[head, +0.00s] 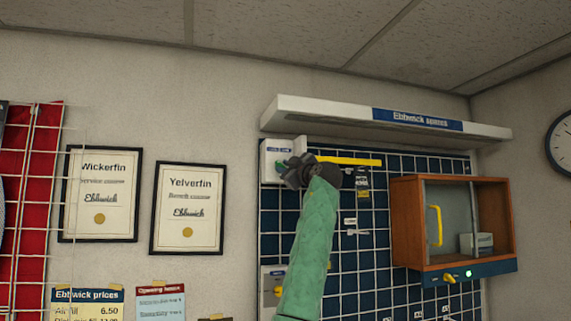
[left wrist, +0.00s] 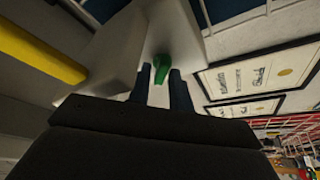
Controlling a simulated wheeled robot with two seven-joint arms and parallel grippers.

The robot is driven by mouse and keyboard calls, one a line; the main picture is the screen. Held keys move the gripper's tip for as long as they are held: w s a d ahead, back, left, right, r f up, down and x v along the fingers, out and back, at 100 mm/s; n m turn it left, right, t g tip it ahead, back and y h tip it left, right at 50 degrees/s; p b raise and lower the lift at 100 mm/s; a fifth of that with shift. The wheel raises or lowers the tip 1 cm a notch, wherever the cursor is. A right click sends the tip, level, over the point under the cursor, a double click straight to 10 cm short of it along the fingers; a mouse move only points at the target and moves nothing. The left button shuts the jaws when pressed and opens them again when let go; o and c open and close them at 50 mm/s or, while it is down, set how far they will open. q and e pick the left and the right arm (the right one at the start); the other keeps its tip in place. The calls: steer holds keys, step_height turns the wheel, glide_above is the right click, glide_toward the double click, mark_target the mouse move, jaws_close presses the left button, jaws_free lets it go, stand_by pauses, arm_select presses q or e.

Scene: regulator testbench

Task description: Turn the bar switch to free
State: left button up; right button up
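A white switch box (head: 270,160) with small blue labels hangs at the upper left corner of the blue grid panel. A small green bar handle (head: 283,168) shows on it, partly covered by my gripper. My left gripper (head: 288,172) is right at the box, its green-sleeved arm rising from below. In the left wrist view the green handle (left wrist: 161,69) lies between the tips of my two dark fingers (left wrist: 160,80), with light gaps beside it, so the gripper looks open around it. The label words are too small to read. My right gripper is not in view.
A yellow bar (head: 348,161) runs along the grid top, right of the gripper. A white shelf (head: 390,127) juts out above. A lower white box (head: 269,300) has a yellow knob. A wooden cabinet (head: 403,225) stands at right. Framed certificates (head: 187,215) hang at left.

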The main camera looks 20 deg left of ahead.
arm_select(q)
steer(key=shift+w+a+f, duration=0.15)
steer(key=shift+w+a, duration=0.1)
steer(key=shift+a, duration=0.05)
steer(key=shift+s+d, duration=0.1)
steer(key=shift+d, duration=0.05)
jaws_close()
